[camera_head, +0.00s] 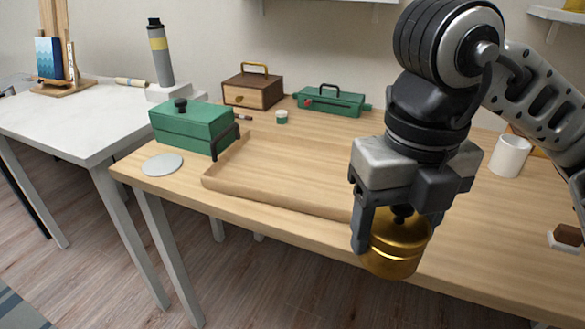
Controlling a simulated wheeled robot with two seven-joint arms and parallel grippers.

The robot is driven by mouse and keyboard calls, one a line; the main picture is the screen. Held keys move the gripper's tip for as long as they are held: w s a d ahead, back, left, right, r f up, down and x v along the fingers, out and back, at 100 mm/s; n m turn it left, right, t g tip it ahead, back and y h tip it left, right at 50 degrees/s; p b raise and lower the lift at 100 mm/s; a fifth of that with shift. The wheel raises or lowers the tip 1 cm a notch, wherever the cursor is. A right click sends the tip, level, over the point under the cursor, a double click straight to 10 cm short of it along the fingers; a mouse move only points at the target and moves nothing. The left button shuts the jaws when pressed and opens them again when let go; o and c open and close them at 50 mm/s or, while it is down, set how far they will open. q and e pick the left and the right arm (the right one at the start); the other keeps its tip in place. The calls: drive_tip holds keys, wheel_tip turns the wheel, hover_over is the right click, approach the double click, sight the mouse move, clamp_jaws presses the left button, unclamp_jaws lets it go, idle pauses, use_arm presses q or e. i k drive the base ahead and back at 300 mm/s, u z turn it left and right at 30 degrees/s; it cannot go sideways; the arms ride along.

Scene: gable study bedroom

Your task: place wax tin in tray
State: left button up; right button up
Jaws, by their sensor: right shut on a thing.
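My right gripper (398,228) is shut on a gold, round tin with a dark knob on top, taken here as the wax tin (393,258). Its fingers are at either side of the tin's upper part. The tin hangs upright at the front edge of the desk, to the right of the tray. The wooden tray (268,199) lies on the desk left of my gripper, with a low raised rim. Its inside looks empty, and its right part is hidden behind my right arm. My left gripper is not in view.
A green box with a black knob (192,128) stands at the tray's left, near a grey disc (162,164). A wooden box (252,91), a green case (331,101) and a small white-and-green jar (282,117) stand behind. A white mug (509,155) stands at right.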

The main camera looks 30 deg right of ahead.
sight(268, 167)
drive_tip(key=i, duration=0.95)
